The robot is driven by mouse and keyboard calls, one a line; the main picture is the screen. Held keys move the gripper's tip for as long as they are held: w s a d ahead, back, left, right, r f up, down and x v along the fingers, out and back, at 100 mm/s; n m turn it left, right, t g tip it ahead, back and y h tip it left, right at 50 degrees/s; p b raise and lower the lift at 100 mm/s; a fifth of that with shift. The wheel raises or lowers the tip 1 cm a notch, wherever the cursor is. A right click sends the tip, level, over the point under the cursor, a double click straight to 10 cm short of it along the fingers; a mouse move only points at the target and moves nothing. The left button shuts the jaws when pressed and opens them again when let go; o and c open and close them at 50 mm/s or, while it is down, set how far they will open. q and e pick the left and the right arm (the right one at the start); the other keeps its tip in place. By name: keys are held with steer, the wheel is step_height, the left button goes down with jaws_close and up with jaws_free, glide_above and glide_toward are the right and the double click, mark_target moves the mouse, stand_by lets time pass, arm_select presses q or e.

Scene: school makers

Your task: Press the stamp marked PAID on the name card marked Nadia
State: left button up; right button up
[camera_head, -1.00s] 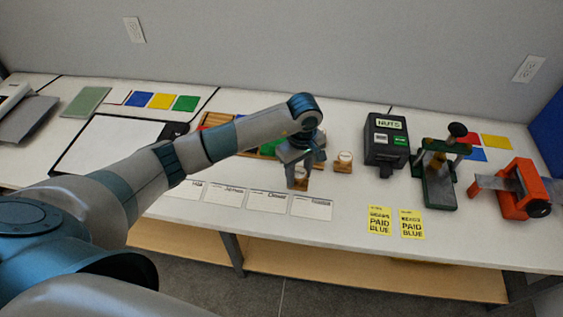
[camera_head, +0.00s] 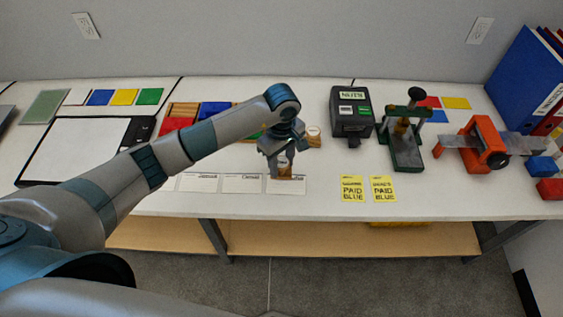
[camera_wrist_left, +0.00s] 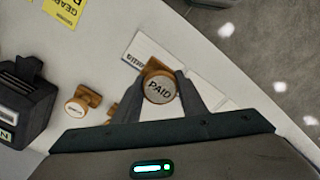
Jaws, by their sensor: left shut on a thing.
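The PAID stamp (camera_wrist_left: 159,89), a wooden stamp with a round marked top, is between the fingers of my left gripper (camera_wrist_left: 160,96), which is shut on it. In the head view my left gripper (camera_head: 283,156) holds the stamp (camera_head: 284,171) upright over the rightmost card (camera_head: 276,187) of the name card row. That card's name is partly covered and too small to read surely. In the wrist view a card (camera_wrist_left: 138,48) shows beside the stamp's base. I cannot tell whether the stamp touches the card. My right gripper is not in view.
Other name cards, including one (camera_head: 242,184) beside it, lie to the left. A second stamp (camera_head: 313,139) stands behind. Two yellow notes (camera_head: 352,189) lie right of the cards. A dark box (camera_head: 351,112), a green press (camera_head: 406,150) and an orange tool (camera_head: 480,145) stand at the right.

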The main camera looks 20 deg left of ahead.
mark_target(281, 176)
arm_select(q)
step_height(281, 176, down, 2)
steer(key=shift+f+b, duration=0.25)
steer(key=shift+b, duration=0.25)
steer(key=shift+f+b, duration=0.55)
steer(key=shift+f, duration=0.6)
steer(key=shift+f+b, duration=0.35)
steer(key=shift+f+b, duration=0.25)
steer(key=shift+b, duration=0.05)
steer(key=shift+s+f, duration=0.1)
steer(key=shift+f, duration=0.05)
stand_by(0.7)
